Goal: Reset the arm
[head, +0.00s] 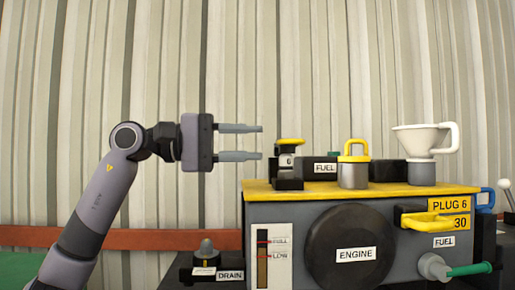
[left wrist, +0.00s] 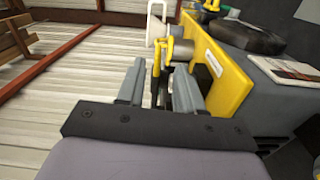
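My left gripper (head: 261,142) is raised to the left of the engine box (head: 380,240), pointing right. Its two fingers are apart with nothing between them. The fingertips are near the yellow-topped knob (head: 289,145) at the box's left end, but I see a gap in the head view. In the left wrist view the open fingers (left wrist: 160,85) frame the yellow-topped knob, which stands beyond them. My right gripper is not in view.
The box's yellow top carries a yellow-handled plug (head: 354,165) and a white funnel (head: 420,140). A yellow handle (head: 428,222) and a green-handled fuel valve (head: 470,269) stick out in front. A drain block (head: 207,265) sits low left. Space above the box is clear.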

